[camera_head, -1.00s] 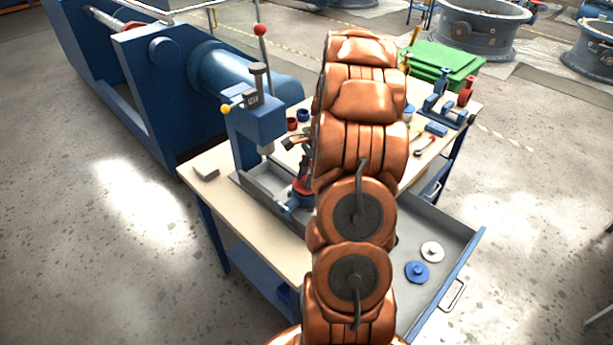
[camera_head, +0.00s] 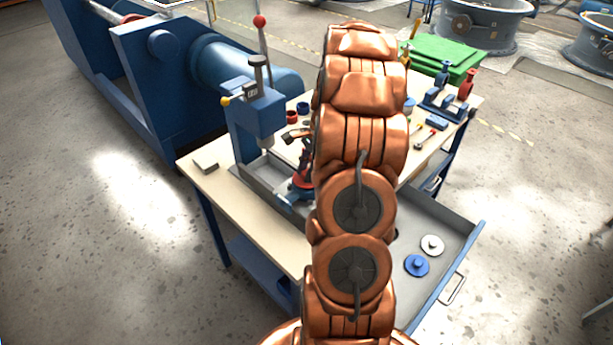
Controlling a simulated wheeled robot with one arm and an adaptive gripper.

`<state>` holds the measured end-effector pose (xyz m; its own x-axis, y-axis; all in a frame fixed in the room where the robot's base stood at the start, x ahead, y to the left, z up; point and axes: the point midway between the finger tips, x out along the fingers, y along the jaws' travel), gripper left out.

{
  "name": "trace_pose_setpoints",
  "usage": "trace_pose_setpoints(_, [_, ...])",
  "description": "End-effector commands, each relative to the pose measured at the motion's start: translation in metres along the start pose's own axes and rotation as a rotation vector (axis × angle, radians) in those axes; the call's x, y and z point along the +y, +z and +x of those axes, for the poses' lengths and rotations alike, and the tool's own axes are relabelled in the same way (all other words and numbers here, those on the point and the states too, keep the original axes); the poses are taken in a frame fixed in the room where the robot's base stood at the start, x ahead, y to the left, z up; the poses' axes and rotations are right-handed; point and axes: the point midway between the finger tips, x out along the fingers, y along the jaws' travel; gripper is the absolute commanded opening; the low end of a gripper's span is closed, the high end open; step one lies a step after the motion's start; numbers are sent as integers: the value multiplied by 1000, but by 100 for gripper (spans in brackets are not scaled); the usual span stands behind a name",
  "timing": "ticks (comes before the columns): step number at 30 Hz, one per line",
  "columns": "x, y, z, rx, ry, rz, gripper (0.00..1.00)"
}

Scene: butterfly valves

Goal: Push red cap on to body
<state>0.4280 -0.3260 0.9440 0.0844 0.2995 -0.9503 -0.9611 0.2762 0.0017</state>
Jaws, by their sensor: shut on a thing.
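My gripper (camera_head: 304,168) shows only in part at the left edge of my arm, which hides the rest. It points down over the blue press fixture and is shut on a red piece that looks like the red cap (camera_head: 303,180). Just below the cap is a blue piece (camera_head: 298,193), which may be the body. I cannot tell whether cap and body touch or are apart.
A blue press (camera_head: 258,120) with a vertical ram stands left of my gripper on the workbench (camera_head: 212,185). Small red and blue rings (camera_head: 303,108) lie behind. An open drawer (camera_head: 455,235) at right holds a blue disc (camera_head: 416,265) and a white disc (camera_head: 432,245).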

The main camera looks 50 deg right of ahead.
Motion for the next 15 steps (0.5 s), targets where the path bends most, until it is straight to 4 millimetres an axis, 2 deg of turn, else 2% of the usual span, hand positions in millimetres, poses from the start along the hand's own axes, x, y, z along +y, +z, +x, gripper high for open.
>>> trace_pose_setpoints(15, [0,-2,5,0,0,0,1])
